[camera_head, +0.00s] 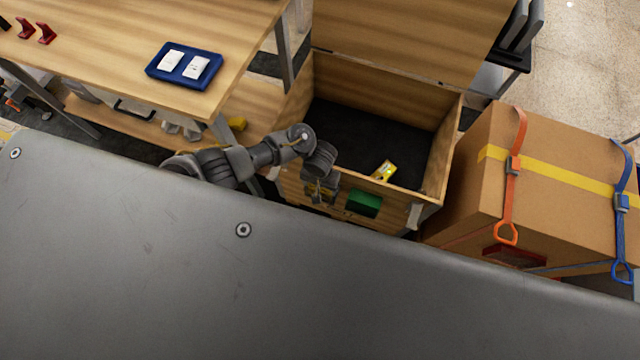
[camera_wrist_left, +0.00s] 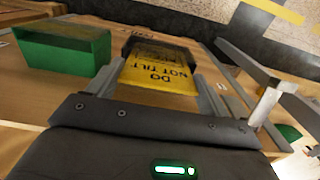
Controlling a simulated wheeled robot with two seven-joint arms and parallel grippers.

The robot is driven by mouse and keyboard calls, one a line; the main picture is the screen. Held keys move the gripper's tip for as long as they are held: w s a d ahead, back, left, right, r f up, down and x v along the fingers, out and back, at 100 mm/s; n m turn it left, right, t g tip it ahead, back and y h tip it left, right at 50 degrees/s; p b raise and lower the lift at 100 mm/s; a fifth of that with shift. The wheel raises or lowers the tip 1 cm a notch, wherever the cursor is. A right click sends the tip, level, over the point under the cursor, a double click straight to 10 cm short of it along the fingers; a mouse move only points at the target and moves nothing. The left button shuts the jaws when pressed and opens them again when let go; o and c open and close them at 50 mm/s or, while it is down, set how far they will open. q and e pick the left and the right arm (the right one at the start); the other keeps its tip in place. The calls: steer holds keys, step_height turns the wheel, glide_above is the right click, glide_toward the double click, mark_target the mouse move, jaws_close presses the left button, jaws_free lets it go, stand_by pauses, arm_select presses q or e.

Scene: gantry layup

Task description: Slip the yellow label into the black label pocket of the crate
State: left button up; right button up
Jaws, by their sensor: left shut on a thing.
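In the left wrist view the yellow label (camera_wrist_left: 158,73), printed "DO NOT TILT" upside down, lies between the fingers of my left gripper (camera_wrist_left: 155,88), which is shut on it. Its far part looks dark and overlaps the black label pocket (camera_wrist_left: 184,48) on the crate's wooden face; some print shows through the dark area. How deep it sits in the pocket I cannot tell. In the head view my left gripper (camera_head: 321,190) is at the near wall of the open wooden crate (camera_head: 383,81); the held label is not clear there. My right gripper is not in view.
A green pocket (camera_head: 363,204) is beside the gripper on the crate face, and at left in the wrist view (camera_wrist_left: 65,50). A yellow item (camera_head: 384,171) shows at the crate's near wall. A strapped carton (camera_head: 560,180) stands right; a table with a blue tray (camera_head: 184,81) is left.

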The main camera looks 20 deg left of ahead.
arm_select(q)
steer(key=o, duration=1.2)
step_height(320, 180, up, 10)
steer(key=p, duration=0.5)
steer(key=shift+r+p, duration=0.1)
steer(key=shift+p, duration=0.3)
steer(key=shift+r, duration=0.3)
